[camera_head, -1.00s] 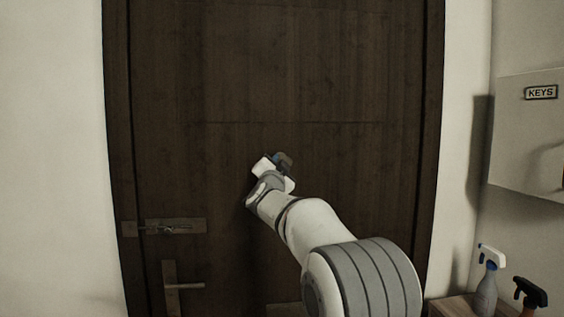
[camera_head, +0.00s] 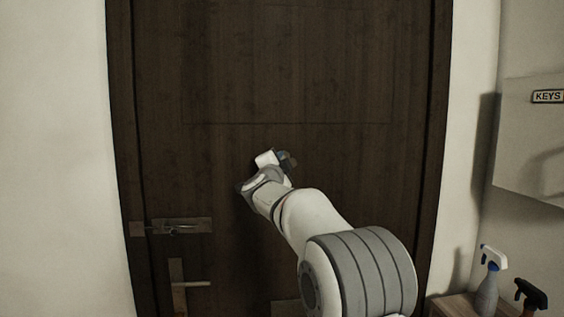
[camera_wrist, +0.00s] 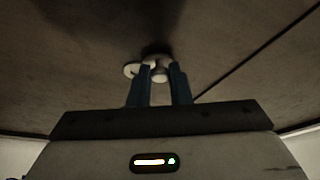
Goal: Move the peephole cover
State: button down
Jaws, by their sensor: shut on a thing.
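The peephole cover (camera_wrist: 132,70) is a small pale round disc on the dark wooden door (camera_head: 330,80), in the upper middle of the wrist view. It sits to the left of a round pale metal piece (camera_wrist: 158,72), which is between my fingers. My gripper (camera_wrist: 160,75) has its two blue fingers on either side of this piece, close against it. In the head view my gripper (camera_head: 288,160) is at the middle of the door, and my wrist hides the peephole there.
A latch (camera_head: 180,227) and a door handle (camera_head: 190,284) are at the lower left of the door. Two spray bottles (camera_head: 488,280) (camera_head: 530,295) stand on a wooden surface at the lower right. A cabinet marked KEYS (camera_head: 530,140) hangs on the right wall.

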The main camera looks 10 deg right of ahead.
jog(key=c, duration=1.3)
grip_release()
jog(key=shift+c, duration=0.2)
jog(key=b+v, duration=0.2)
jog(key=v, duration=0.5)
jog(key=shift+s+b, duration=0.4)
jog(key=shift+a, duration=0.1)
